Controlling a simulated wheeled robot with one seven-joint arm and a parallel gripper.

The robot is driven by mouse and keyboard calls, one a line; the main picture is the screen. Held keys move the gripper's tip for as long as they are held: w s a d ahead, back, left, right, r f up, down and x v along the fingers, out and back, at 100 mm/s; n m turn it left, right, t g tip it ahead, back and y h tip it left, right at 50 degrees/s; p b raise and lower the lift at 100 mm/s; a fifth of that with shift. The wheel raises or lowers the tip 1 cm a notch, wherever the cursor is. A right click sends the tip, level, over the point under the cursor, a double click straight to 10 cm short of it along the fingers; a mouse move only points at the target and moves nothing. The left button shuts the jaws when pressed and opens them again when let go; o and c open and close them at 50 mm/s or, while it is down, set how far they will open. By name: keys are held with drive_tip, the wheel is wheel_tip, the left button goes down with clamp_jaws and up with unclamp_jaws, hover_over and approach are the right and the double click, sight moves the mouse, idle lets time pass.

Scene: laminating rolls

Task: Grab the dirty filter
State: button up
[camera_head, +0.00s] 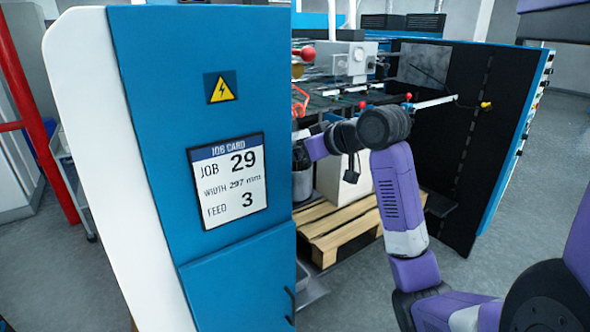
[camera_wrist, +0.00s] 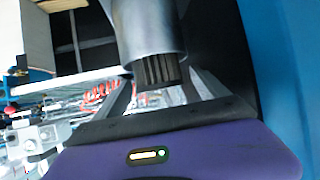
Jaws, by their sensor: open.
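In the wrist view a dark grey, ribbed filter (camera_wrist: 160,70) sticks out of the open end of a smooth grey cylindrical housing (camera_wrist: 148,28). My gripper (camera_wrist: 162,88) is open, with one finger on each side of the filter's exposed end. I cannot tell whether either finger touches it. In the head view the blue cabinet hides my gripper and the filter. A grey cylinder (camera_head: 303,184) shows just beside the cabinet's edge, below my wrist; I cannot tell whether it is the same housing.
A blue cabinet (camera_head: 150,100) with a job card (camera_head: 228,180) stands close to my arm's left. A wooden pallet (camera_head: 335,228) with a pale block on it lies below. A black panel (camera_head: 450,140) stands to the right. Red coiled hoses (camera_wrist: 98,93) show in the wrist view.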

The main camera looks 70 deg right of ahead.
clamp_jaws()
idle(0.4)
